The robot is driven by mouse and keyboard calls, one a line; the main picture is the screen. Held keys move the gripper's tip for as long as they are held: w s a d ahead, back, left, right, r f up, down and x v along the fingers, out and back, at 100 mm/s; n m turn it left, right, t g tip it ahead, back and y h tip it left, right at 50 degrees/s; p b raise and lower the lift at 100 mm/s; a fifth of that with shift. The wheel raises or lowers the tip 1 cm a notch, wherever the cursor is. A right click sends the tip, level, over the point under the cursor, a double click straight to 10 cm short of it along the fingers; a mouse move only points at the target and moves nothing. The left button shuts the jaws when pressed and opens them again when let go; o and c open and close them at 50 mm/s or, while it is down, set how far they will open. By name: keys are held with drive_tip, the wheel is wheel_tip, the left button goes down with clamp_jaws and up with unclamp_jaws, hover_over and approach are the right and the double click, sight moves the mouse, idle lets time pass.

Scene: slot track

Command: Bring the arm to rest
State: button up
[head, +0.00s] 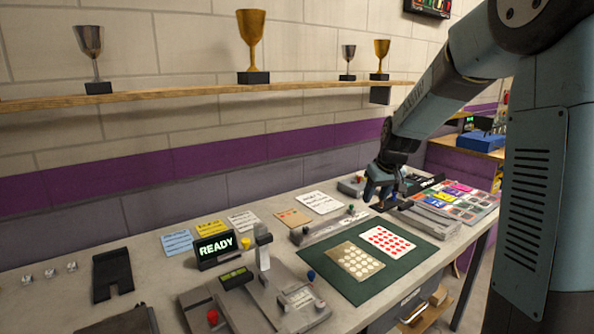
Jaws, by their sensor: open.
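My arm comes in from the right in the head view and bends down over the far right part of the grey workbench (140,236). My gripper (380,204) points downward, just above or at a small dark item on the bench; I cannot tell whether it touches. Its jaws are open, with bluish fingers, and the space between them is too small to make out clearly.
A green mat (318,270) holds a white card with red dots (388,241) and a beige card with pale discs (354,262). Coloured tiles (458,200) lie right of my gripper. A trophy shelf (180,97) runs above.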

drive_tip(key=s+r+m, duration=0.1)
drive_tip(key=s+r, duration=0.4)
drive_tip(key=s, duration=0.3)
drive_tip(key=s+r, duration=0.4)
drive_tip(key=s, duration=0.5)
drive_tip(key=s+m+t+h, duration=0.1)
drive_tip(key=s+m, duration=0.1)
drive_tip(key=s, duration=1.5)
drive_tip(key=shift+s+d+r, duration=0.15)
drive_tip(key=shift+d+r, duration=0.2)
drive_tip(key=shift+r, duration=0.1)
drive_tip(key=shift+o, duration=0.4)
idle(0.9)
